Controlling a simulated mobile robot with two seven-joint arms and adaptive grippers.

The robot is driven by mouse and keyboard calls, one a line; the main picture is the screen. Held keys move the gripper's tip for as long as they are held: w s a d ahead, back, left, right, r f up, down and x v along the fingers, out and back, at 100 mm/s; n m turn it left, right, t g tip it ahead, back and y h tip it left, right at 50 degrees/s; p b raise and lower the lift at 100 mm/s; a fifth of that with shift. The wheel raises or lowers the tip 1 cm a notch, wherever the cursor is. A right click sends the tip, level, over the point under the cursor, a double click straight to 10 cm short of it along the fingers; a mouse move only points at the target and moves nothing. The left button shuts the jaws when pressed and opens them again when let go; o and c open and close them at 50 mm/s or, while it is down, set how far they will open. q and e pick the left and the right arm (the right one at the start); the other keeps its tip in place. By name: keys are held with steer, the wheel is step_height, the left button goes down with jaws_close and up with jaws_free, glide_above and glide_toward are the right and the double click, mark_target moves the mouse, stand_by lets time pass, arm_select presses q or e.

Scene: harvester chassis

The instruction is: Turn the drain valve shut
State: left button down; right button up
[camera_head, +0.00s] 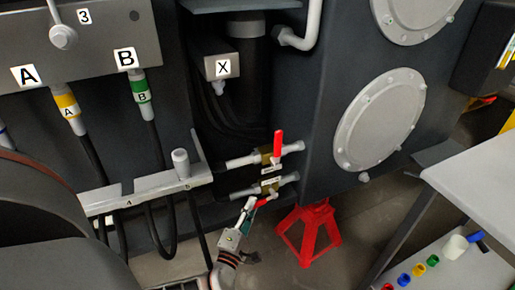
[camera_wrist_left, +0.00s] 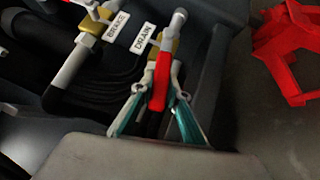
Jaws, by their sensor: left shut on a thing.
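The drain valve (camera_head: 270,186) is the lower of two valves on the chassis, with a brass body on a horizontal grey pipe. In the left wrist view its brass body (camera_wrist_left: 166,45) sits beside a DRAIN label (camera_wrist_left: 143,38). Its red lever (camera_wrist_left: 161,80) points down in that picture, between the fingers. My left gripper (camera_head: 248,206) reaches up to this valve from below. In the wrist view, the left gripper (camera_wrist_left: 158,97) is shut on the red lever, its teal-padded fingers on either side. In the head view the gripper hides most of the lever. My right gripper is not in view.
The brake valve (camera_head: 267,158), its red lever pointing up, sits just above. A red jack stand (camera_head: 306,230) stands close on the right. A grey table (camera_head: 485,165) is farther right. Hoses hang at a grey bracket (camera_head: 150,190) to the left.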

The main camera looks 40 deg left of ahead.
arm_select(q)
steer(key=shift+f, duration=0.1)
steer(key=c, duration=1.9)
jaws_free()
steer(key=v, duration=0.7)
steer(key=shift+s+d, duration=0.15)
steer(key=shift+s, duration=0.05)
